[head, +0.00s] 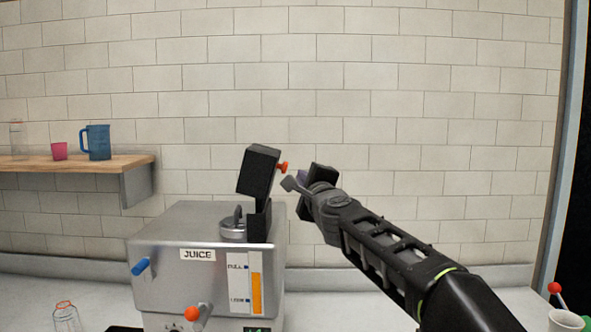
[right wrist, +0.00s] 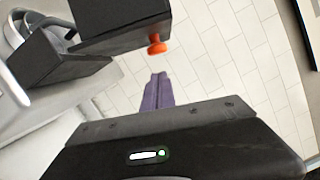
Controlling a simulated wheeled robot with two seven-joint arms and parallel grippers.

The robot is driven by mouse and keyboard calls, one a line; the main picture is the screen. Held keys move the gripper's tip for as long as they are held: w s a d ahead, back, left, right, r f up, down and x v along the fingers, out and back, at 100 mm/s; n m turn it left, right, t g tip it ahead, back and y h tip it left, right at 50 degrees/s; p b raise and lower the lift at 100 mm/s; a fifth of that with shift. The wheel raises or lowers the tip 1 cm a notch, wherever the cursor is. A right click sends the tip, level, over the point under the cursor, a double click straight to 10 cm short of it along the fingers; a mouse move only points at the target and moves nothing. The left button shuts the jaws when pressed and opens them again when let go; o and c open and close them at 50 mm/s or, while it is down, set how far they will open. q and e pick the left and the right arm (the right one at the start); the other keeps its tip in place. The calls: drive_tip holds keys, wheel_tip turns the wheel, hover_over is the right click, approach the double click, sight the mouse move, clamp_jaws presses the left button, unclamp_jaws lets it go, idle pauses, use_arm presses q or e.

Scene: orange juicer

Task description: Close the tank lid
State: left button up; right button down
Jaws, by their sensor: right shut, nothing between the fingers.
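The juicer (head: 190,275) is a grey metal box marked JUICE, with a level gauge on its front. A black block with an orange knob (head: 258,171) stands raised and tilted above the juicer's right side on a black upright. It also shows at the top of the right wrist view (right wrist: 120,20). A round metal cap with a handle (head: 233,229) sits on the juicer's top. I cannot tell for sure which part is the tank lid. My right gripper (head: 302,178) is just right of the orange knob, shut and empty, its purple fingers together (right wrist: 158,92). My left gripper is out of view.
A wooden shelf (head: 70,164) with a blue jug (head: 97,142) and a pink cup (head: 59,151) is at left. A glass (head: 66,317) stands front left. Bare tiled wall lies behind the juicer.

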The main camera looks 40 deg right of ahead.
sight(264, 176)
drive_tip(key=shift+w+a+r, duration=0.2)
drive_tip(key=shift+w+a, duration=0.05)
drive_tip(key=shift+a, duration=0.2)
drive_tip(key=shift+w+a+r, duration=0.2)
drive_tip(key=shift+a, duration=0.25)
